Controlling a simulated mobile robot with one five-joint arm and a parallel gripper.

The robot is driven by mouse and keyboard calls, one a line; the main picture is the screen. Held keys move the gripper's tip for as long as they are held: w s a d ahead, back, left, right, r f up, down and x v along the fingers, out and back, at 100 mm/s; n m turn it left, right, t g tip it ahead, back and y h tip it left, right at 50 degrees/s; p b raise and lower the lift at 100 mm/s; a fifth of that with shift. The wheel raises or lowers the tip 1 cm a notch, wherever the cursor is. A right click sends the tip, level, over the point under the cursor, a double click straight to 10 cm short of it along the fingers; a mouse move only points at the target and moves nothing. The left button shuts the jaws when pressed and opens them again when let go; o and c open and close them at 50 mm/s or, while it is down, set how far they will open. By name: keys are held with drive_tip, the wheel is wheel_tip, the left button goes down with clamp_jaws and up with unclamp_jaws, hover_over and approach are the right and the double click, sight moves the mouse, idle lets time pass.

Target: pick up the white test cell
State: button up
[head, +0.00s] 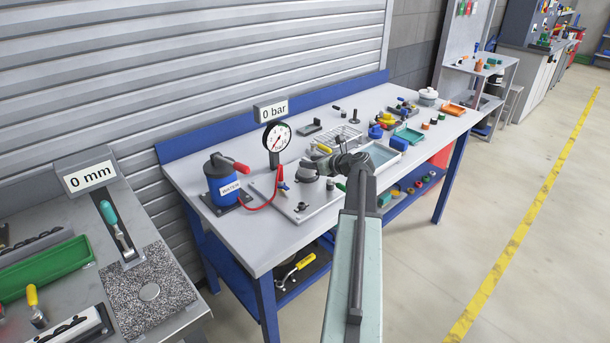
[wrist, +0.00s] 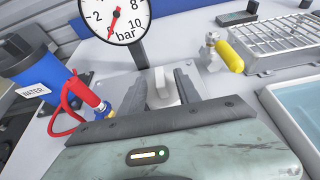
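In the wrist view, a small white upright piece (wrist: 162,88), which looks like the white test cell, stands on the bench just beyond my gripper (wrist: 165,82). The two dark fingers are apart, one on each side of it. A gap seems to show beside the piece, but I cannot tell whether either finger touches it. In the head view my gripper (head: 312,171) is low over the blue bench's grey top, right of the pressure gauge. I cannot make out the white piece there; my arm and gripper seem to hide it.
The gauge (head: 277,137) marked 0 bar stands close by, with a red hose to the blue water canister (head: 222,182). A yellow-handled valve (wrist: 229,57), a wire rack (wrist: 272,45) and a pale blue tray (wrist: 298,100) are to the right. The floor in front is clear.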

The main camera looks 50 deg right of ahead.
drive_tip(key=shift+w+d+f, duration=0.15)
drive_tip(key=shift+w+f, duration=0.15)
drive_tip(key=shift+w, duration=0.1)
drive_tip(key=shift+s+r, duration=0.1)
clamp_jaws()
idle(1.0)
